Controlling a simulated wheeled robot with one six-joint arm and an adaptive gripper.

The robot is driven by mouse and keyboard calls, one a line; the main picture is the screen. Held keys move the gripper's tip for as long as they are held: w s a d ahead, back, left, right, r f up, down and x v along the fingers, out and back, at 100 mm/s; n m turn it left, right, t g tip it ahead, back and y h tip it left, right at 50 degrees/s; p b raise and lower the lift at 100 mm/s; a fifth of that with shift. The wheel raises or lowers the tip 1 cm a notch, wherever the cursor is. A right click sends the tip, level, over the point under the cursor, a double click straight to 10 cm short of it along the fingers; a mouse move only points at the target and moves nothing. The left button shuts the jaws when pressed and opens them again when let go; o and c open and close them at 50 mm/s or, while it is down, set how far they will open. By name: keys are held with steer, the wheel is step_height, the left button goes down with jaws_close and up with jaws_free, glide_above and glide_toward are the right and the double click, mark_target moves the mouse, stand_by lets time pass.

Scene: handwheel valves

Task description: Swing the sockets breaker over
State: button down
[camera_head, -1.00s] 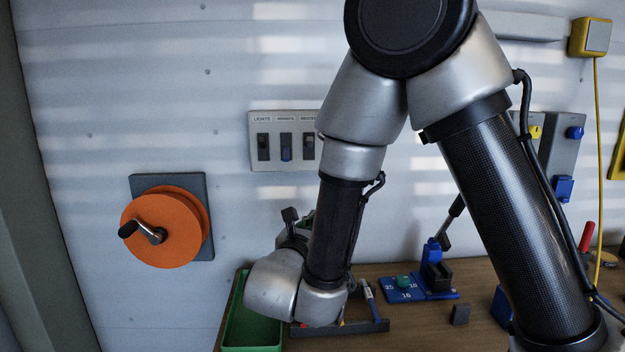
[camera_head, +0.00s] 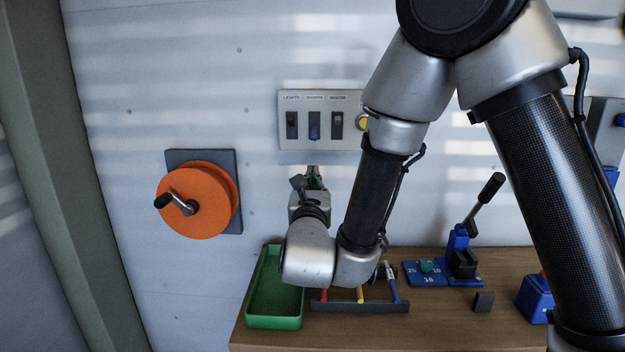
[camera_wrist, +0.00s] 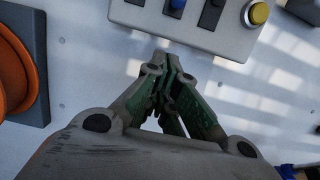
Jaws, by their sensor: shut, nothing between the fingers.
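The pale breaker panel (camera_head: 348,145) is on the wall, with three upright switches in a row. The left switch (camera_head: 292,124) is under a label reading LIGHTS. The middle switch (camera_head: 314,126) has a blue part; its label and the right one are too small to read surely, so I cannot tell which is sockets. My gripper (camera_head: 315,170) is just below the panel, under the middle switch, pointing up. In the wrist view my gripper (camera_wrist: 170,62) has its green fingers closed together and empty, apart from the panel's lower edge (camera_wrist: 180,35). The blue part (camera_wrist: 178,4) is cut by the frame's top.
A yellow button (camera_head: 362,122) is at the panel's right end, partly behind my arm. An orange handwheel (camera_head: 200,215) with a crank is on the wall to the left. A green tray (camera_head: 273,322) and a blue lever device (camera_head: 458,240) stand on the bench below.

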mark_target(314, 150)
steer(key=w+r, duration=0.4)
steer(key=w, duration=0.1)
steer(key=shift+d, duration=0.1)
steer(key=shift+s+r, duration=0.2)
steer(key=shift+r, duration=0.2)
steer(key=shift+s, duration=0.1)
